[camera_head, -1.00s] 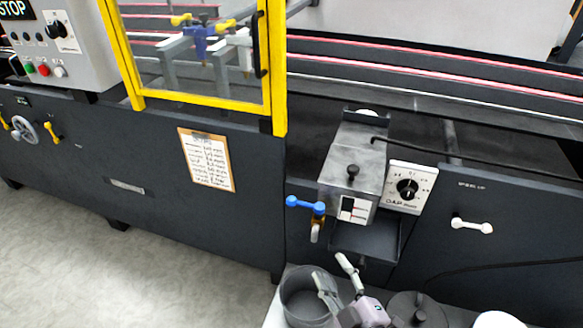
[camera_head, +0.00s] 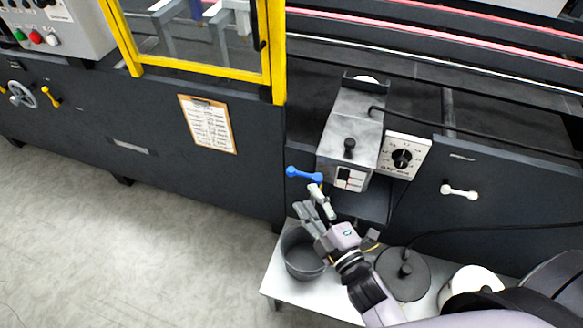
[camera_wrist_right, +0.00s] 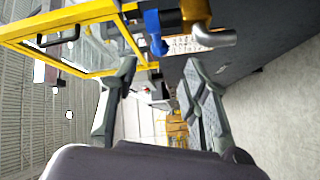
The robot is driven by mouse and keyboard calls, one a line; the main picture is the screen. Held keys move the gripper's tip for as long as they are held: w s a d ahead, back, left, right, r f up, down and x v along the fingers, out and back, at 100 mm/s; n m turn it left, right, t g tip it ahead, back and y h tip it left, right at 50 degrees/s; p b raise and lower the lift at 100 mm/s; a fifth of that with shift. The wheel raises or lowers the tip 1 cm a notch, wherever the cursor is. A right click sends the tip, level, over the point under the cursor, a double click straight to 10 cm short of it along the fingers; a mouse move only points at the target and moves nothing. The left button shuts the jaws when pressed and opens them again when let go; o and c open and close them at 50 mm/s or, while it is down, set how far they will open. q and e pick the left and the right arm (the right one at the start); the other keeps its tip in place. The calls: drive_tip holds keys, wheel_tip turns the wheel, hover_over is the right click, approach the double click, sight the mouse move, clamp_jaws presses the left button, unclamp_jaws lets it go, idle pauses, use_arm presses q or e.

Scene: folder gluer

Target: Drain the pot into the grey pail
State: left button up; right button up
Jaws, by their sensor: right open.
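The pot (camera_head: 352,140) is a grey metal box with a black lid knob, mounted on the machine front. A blue valve handle (camera_head: 304,174) sticks out sideways to the left at its lower left. It also shows in the right wrist view (camera_wrist_right: 154,30), beside a brass body and a metal spout (camera_wrist_right: 215,38). The grey pail (camera_head: 303,268) stands on the white table below. My right gripper (camera_head: 309,203) is open and empty, above the pail and just below the blue handle. Its fingers frame the lower part of the right wrist view (camera_wrist_right: 158,78). My left gripper is out of view.
The white table (camera_head: 285,283) also carries a dark round lid (camera_head: 404,275) and a white round container (camera_head: 470,288). A dial box (camera_head: 402,157) sits right of the pot. A yellow-framed guard (camera_head: 200,70) and a clipboard (camera_head: 208,125) are on the left. The floor at left is clear.

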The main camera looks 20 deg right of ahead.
sight(291, 170)
drive_tip(key=w, duration=0.3)
drive_tip(key=w+a, duration=0.1)
drive_tip(key=w, duration=0.2)
drive_tip(key=w+a, duration=0.1)
drive_tip(key=w, duration=0.2)
drive_tip(key=shift+w+p, duration=0.4)
clamp_jaws()
